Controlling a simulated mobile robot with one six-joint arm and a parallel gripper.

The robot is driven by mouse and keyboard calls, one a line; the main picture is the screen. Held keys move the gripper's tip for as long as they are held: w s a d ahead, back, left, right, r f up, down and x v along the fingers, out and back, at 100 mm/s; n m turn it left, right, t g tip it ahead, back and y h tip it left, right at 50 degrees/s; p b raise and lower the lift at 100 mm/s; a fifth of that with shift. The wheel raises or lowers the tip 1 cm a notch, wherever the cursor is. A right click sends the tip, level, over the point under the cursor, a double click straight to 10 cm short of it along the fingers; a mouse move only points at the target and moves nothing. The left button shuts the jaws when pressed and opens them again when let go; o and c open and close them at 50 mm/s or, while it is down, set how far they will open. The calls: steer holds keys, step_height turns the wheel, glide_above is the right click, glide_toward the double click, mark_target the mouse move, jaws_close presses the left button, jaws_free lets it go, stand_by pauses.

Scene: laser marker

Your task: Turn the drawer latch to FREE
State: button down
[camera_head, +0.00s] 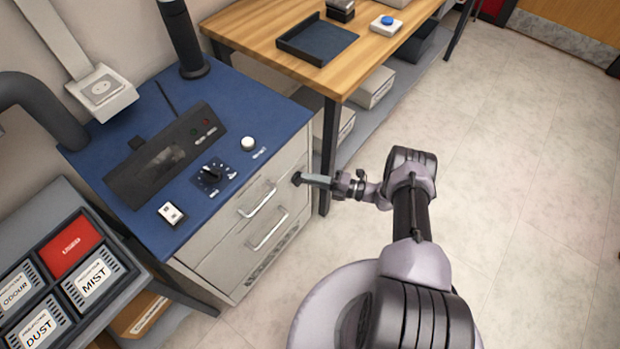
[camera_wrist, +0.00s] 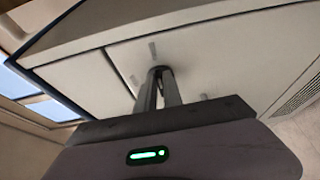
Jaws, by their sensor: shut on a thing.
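The drawer latch (camera_head: 296,178) is a small dark knob on the upper right of the pale cabinet's front, by the top drawer. My gripper (camera_head: 305,180) reaches it from the right, its fingers level with the front. In the wrist view, my gripper (camera_wrist: 161,74) has its two fingers close together on the dark latch, against the drawer front (camera_wrist: 225,55). The fingers hide most of the latch, so I cannot tell which way it points.
The top drawer handle (camera_head: 258,199) and a lower handle (camera_head: 268,231) are left of my gripper. The blue cabinet top (camera_head: 262,107) carries a control panel, a dial and a white knob (camera_head: 248,144). A wooden table (camera_head: 262,42) stands behind. The floor to the right is clear.

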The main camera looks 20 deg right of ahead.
stand_by(0.5)
steer(key=c, duration=1.5)
jaws_free()
steer(key=shift+d, duration=0.1)
steer(key=v, duration=1.7)
steer(key=shift+s+f, duration=0.1)
steer(key=shift+s, duration=0.15)
